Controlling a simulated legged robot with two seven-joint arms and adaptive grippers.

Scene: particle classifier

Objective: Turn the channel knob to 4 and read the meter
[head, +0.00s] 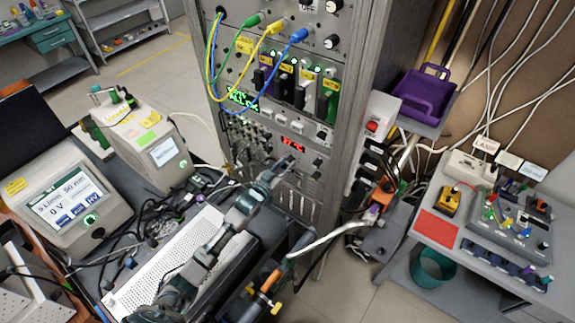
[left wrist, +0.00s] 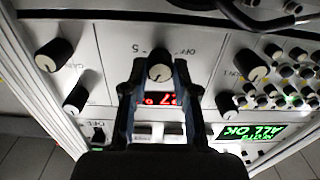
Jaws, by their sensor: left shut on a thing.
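My left gripper (head: 280,166) reaches up to the rack's front panel (head: 300,172), just below a small red display (head: 292,141). In the left wrist view my left gripper (left wrist: 160,66) has its two fingers on either side of a dark knob with a pale face (left wrist: 160,73), shut on it. Upside-down lettering beside this knob seems to read OFF and 5. The red display (left wrist: 160,98) shows between the fingers, upside down and partly covered; its digits are not surely readable. The knob's exact pointer setting is unclear. My right gripper is not in view.
Other dark knobs (left wrist: 61,55) flank the held one. A green screen (left wrist: 250,133) reads ALL OK upside down. Coloured cables (head: 262,42) hang across the rack above. A perforated cover (head: 165,262) lies below my left arm. A meter with a screen (head: 68,200) stands left.

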